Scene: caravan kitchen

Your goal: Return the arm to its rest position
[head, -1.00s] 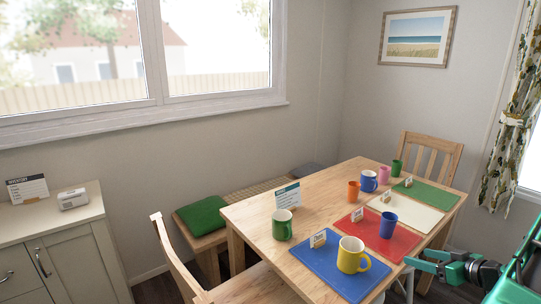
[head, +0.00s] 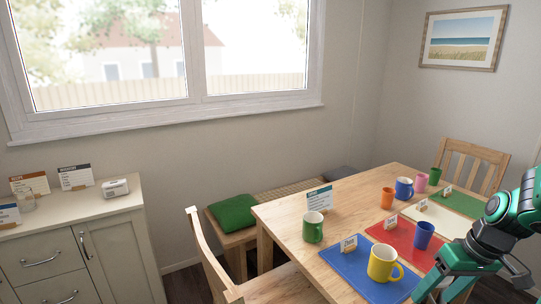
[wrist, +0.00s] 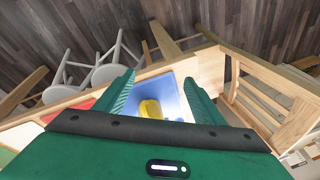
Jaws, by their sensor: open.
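My gripper (head: 450,292) is at the lower right of the head view, in front of the table's near right side; its fingertips are partly cut off by the frame's bottom edge. In the wrist view my gripper (wrist: 158,90) shows two green fingers spread apart with nothing held between them. Beyond the fingers lie the blue mat (wrist: 186,88) and the yellow mug (wrist: 151,108), apart from the gripper. In the head view the yellow mug (head: 382,263) stands upright on the blue mat (head: 340,275).
The table (head: 285,218) also holds a red mat (head: 400,236) with a blue cup (head: 424,235), a cream mat (head: 448,222), a green mat (head: 470,206), a green mug (head: 313,228) and several other cups. Chairs (head: 212,260) and a cabinet (head: 100,235) stand around it.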

